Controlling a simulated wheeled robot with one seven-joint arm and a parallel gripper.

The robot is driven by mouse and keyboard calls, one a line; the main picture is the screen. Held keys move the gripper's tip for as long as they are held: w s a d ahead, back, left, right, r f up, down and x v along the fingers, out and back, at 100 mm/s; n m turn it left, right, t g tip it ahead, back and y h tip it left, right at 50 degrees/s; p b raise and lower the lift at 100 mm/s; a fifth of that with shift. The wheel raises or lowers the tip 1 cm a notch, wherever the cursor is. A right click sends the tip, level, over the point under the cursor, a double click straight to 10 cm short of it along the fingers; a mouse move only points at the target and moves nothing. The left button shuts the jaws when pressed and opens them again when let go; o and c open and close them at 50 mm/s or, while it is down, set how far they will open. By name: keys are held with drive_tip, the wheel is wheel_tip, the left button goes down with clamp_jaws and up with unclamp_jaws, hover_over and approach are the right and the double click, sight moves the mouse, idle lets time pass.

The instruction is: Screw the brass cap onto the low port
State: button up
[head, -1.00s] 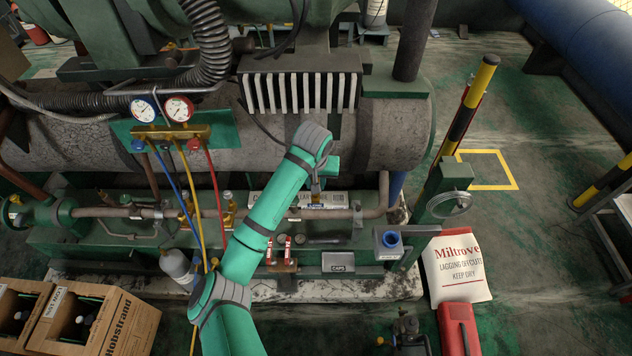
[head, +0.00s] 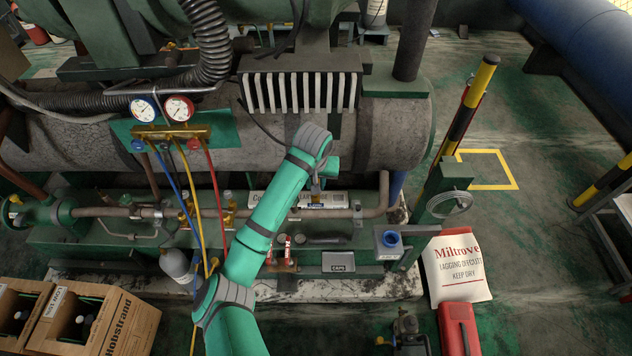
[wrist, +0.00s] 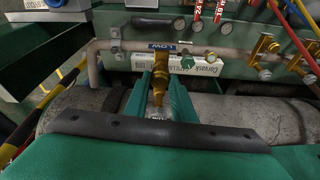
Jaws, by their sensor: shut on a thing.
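The low port shows in the wrist view as an upright brass fitting (wrist: 160,72) in front of a blue LOW label (wrist: 168,46). The label also shows in the head view (head: 316,205), just under my gripper (head: 317,190). In the wrist view the green fingers of my gripper (wrist: 160,98) are closed around brass in line with the port. This brass looks like the brass cap (wrist: 158,114). The fingers hide much of it, and I cannot tell how far it sits on the port.
A CAPS tray (head: 338,262) lies below the pipe. A grey box with a blue ring (head: 390,240) stands to its right. Yellow, blue and red hoses (head: 214,190) hang left of my arm from the gauge manifold (head: 172,131). The tank (head: 385,140) is close behind.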

drive_tip(key=shift+f, duration=0.8)
idle(0.4)
drive_tip(key=shift+a+m+h, duration=0.1)
drive_tip(key=shift+m+h, duration=0.4)
drive_tip(key=shift+m, duration=1.3)
drive_tip(key=shift+a+m+g+h, duration=0.1)
drive_tip(key=shift+m+g+h, duration=0.2)
drive_tip(key=shift+m, duration=1.5)
drive_tip(key=shift+f, duration=0.1)
drive_tip(key=shift+w+m+g+h, duration=0.1)
drive_tip(key=shift+m+g+h, duration=0.3)
drive_tip(key=shift+m, duration=1.4)
drive_tip(key=shift+a, duration=0.1)
